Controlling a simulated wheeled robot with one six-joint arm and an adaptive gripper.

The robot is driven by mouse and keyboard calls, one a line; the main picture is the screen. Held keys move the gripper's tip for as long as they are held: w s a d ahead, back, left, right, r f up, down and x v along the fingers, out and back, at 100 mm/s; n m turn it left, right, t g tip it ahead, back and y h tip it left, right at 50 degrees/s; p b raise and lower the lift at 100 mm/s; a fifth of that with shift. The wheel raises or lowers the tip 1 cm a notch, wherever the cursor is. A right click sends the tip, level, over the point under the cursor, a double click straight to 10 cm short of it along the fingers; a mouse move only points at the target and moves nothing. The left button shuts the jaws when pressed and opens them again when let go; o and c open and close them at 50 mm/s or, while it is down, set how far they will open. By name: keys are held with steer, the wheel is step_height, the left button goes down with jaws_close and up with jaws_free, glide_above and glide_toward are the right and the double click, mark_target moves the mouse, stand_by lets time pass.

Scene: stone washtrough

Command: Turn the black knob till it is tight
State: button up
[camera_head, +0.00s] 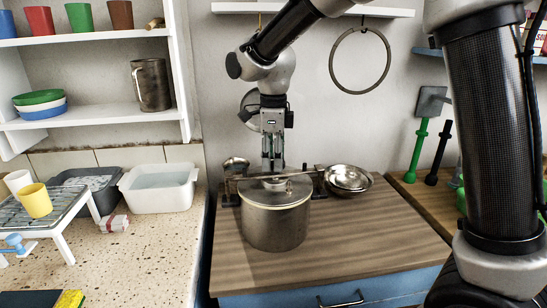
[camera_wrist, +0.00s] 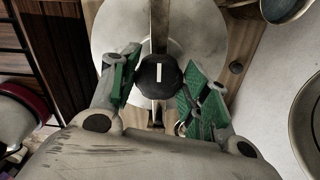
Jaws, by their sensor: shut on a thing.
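The black knob (camera_wrist: 157,72) with a white mark shows in the wrist view, on a metal bar (camera_wrist: 158,28) that crosses a round pale lid (camera_wrist: 118,30). In the head view the lidded metal pot (camera_head: 275,225) stands on the wooden top. My gripper (camera_head: 272,172) points straight down over the middle of its lid. In the wrist view the green finger pads of my gripper (camera_wrist: 160,80) are on either side of the knob, shut on it. The white mark runs roughly up and down in the picture. In the head view the knob is hidden by the fingers.
A shiny metal bowl (camera_head: 348,179) stands right of the pot, close to the bar's end. A small metal cup (camera_head: 236,166) is behind it to the left. A white basin (camera_head: 160,188) sits on the stone counter. The front right of the wooden top (camera_head: 375,230) is clear.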

steer(key=o, duration=1)
step_height(320, 180, up, 12)
stand_by(0.3)
